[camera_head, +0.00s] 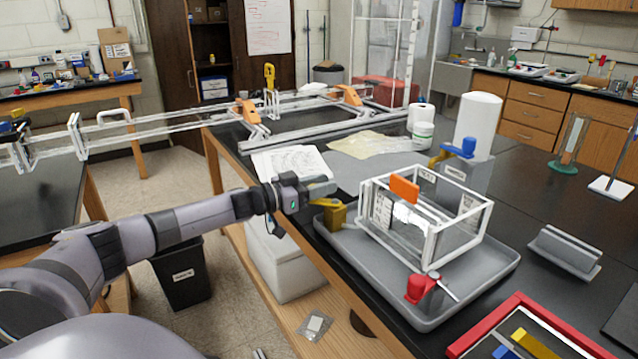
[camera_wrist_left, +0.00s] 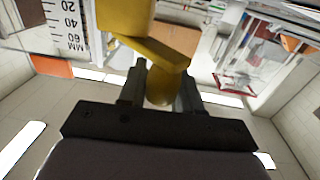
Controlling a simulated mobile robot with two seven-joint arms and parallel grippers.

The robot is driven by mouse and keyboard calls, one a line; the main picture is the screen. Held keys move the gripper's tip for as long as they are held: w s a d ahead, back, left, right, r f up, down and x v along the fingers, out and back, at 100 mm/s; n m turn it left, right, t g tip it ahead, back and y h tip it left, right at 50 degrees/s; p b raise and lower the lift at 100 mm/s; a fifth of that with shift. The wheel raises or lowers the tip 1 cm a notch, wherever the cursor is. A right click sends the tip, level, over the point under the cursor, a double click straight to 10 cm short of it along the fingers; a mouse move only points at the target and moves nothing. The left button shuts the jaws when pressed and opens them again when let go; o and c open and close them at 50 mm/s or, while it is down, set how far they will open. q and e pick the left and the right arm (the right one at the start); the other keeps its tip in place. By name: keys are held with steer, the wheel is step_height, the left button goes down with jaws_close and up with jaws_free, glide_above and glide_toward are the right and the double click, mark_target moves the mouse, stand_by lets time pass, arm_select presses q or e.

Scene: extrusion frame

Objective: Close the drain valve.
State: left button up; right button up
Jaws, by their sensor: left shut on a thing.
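A clear box tank with a white frame (camera_head: 452,196) stands in a grey tray (camera_head: 478,280) on the black bench. A yellow valve (camera_head: 336,216) is at its left side; its yellow lever (camera_head: 324,203) points left toward my left gripper (camera_head: 318,189). In the left wrist view the yellow lever (camera_wrist_left: 155,52) ends between the two dark fingers of my left gripper (camera_wrist_left: 160,92), which are shut on it. A red valve (camera_head: 421,288) with a pale metal lever is at the tank's front. A blue valve (camera_head: 460,148) with a yellow lever is behind the tank. My right gripper is out of view.
An orange plate (camera_head: 404,189) is at the tank's top. A white cylinder (camera_head: 478,122) stands behind it. A red-edged tray (camera_head: 530,330) is at front right, and a grey angled block (camera_head: 564,252) is at right. Papers (camera_head: 290,163) lie behind my gripper.

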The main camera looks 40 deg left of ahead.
arm_select(q)
steer(key=shift+w+d+m+g+h+b, duration=0.1)
steer(key=shift+w+m+g+h+b, duration=0.2)
steer(key=shift+m+g+h+b, duration=0.8)
steer(key=shift+w+a+m+g+h+b, duration=0.1)
steer(key=shift+w+m+g+h+b, duration=0.4)
steer(key=shift+h+b, duration=1.05)
steer(key=shift+w+d+m+g+h+b, duration=0.15)
steer(key=shift+m+g+h+b, duration=0.7)
steer(key=shift+b, duration=1.1)
steer(key=shift+m, duration=0.25)
steer(key=o, duration=1)
steer(key=shift+c, duration=0.2)
